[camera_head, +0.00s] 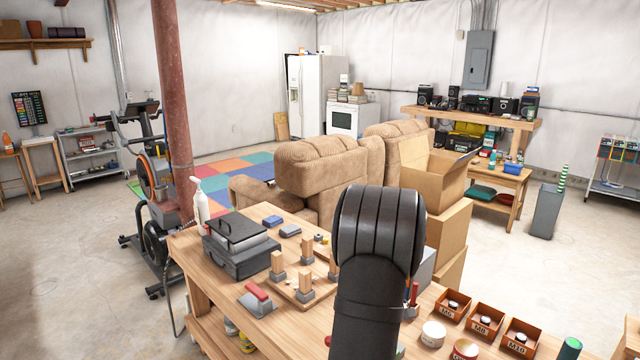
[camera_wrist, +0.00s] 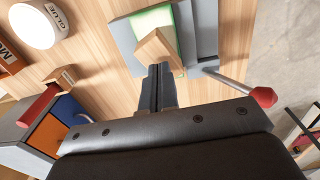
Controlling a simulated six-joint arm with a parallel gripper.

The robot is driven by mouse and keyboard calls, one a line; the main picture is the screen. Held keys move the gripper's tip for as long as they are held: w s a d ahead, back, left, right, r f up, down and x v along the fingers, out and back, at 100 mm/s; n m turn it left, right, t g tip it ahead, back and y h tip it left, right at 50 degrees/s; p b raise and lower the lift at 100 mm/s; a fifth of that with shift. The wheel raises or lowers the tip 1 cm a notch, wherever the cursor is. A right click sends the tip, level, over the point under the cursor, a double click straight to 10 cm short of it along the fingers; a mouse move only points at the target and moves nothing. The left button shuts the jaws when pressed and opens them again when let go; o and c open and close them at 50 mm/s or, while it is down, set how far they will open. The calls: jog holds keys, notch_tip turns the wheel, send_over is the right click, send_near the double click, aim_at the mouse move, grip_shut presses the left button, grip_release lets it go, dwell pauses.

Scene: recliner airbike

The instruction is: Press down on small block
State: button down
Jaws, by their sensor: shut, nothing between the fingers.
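The small block (camera_wrist: 158,46) is pale wood and sits at an angle over a green and white pad (camera_wrist: 155,18) on a grey fixture (camera_wrist: 125,40) in the wrist view. My gripper (camera_wrist: 158,70) is shut and empty, its narrow dark fingers pointing at the block. The fingertips overlap the block's near side; I cannot tell whether they touch it. In the head view my black arm hides the gripper and the block.
A lever with a red knob (camera_wrist: 263,97) stands close right of the fingers. A glue jar (camera_wrist: 38,25) is at upper left, an orange and blue box (camera_wrist: 50,130) at lower left. Labelled wooden bins (camera_head: 483,322) line the bench's right. Bare wood lies left of the fixture.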

jog(key=shift+s+f, duration=0.2)
jog(key=shift+f, duration=0.55)
dwell(1.1)
jog(key=shift+w+r, duration=0.15)
jog(key=shift+r, duration=3.55)
jog(key=shift+f, duration=3.5)
